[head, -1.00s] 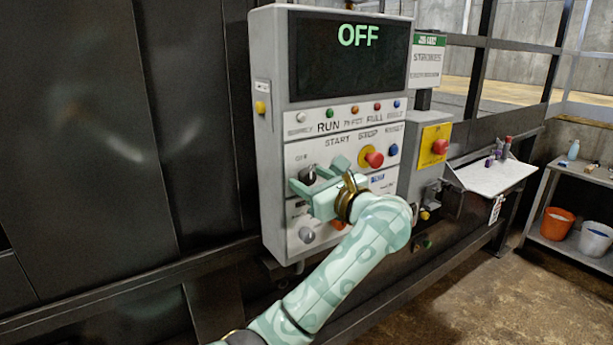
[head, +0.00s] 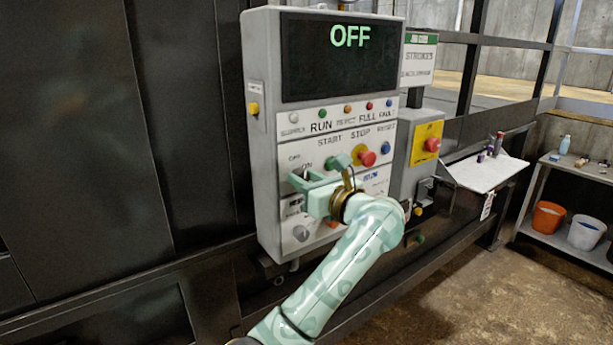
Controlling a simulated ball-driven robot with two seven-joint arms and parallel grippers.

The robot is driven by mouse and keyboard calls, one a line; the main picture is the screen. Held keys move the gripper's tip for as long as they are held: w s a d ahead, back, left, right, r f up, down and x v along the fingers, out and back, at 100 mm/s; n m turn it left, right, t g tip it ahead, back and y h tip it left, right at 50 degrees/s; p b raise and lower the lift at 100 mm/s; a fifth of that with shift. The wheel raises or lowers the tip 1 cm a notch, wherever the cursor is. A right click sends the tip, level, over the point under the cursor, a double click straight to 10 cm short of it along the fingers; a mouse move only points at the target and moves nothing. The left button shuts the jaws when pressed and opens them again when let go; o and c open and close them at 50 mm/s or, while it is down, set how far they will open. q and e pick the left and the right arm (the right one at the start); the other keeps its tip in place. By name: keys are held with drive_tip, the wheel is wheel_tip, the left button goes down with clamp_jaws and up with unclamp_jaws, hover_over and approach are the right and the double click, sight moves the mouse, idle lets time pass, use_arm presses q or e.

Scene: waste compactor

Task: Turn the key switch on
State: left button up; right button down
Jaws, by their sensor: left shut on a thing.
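The grey control box (head: 260,150) stands upright at the centre. Its black display (head: 335,75) reads OFF in green letters. OFF and ON labels sit on the panel's left side, marking the key switch. My left gripper (head: 312,178), pale green, reaches in from below and is shut on the key switch at these labels. The gripper's fingers hide the switch, so I cannot tell its angle. My right gripper is not in view.
A red stop button (head: 365,158) and a blue button (head: 386,149) lie right of my gripper. A grey knob (head: 301,233) is below. A red emergency button (head: 432,145) on yellow is further right, near a white shelf (head: 487,172).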

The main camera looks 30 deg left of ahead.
use_arm(q)
drive_tip(key=m+p, duration=0.1)
drive_tip(key=m, duration=0.1)
drive_tip(key=m+p, duration=0.2)
drive_tip(key=shift+r+m+p, duration=0.2)
drive_tip(key=shift+m+p, duration=0.1)
drive_tip(key=m+p, duration=0.3)
drive_tip(key=shift+f+m+p, duration=0.15)
drive_tip(key=shift+m+p, duration=0.7)
drive_tip(key=shift+m, duration=0.25)
drive_tip(key=o, duration=1)
drive_tip(key=shift+f, duration=0.1)
drive_tip(key=shift+c, duration=0.2)
